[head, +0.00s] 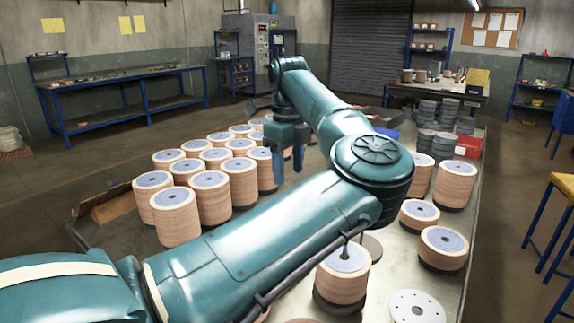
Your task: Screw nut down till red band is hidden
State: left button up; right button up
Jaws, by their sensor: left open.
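My left gripper (288,165) points down with its two fingers apart, at the right edge of a group of tan disc stacks with blue-grey tops (213,190). Nothing shows between the fingers. A thin upright rod (345,247) stands out of a disc stack (341,277) in the front, partly behind my left arm. I cannot make out a nut or a red band; my arm hides part of the table around the rod. My right gripper is not in view.
More disc stacks (444,249) stand along the right side of the metal table (402,275). A pale plate with holes (417,308) lies at the front. Grey stacks (443,146) and a red box (468,146) stand farther back. An open cardboard box (108,204) is at the left.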

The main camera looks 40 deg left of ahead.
pick_arm(q)
jog(key=shift+f+b, duration=0.8)
jog(key=shift+f, duration=0.35)
notch_tip(320, 180, down, 2)
jog(key=shift+b, duration=0.7)
jog(key=shift+f+b, duration=0.9)
jog(key=shift+f, duration=0.4)
jog(key=shift+f+b, duration=0.65)
jog(key=shift+f, duration=0.35)
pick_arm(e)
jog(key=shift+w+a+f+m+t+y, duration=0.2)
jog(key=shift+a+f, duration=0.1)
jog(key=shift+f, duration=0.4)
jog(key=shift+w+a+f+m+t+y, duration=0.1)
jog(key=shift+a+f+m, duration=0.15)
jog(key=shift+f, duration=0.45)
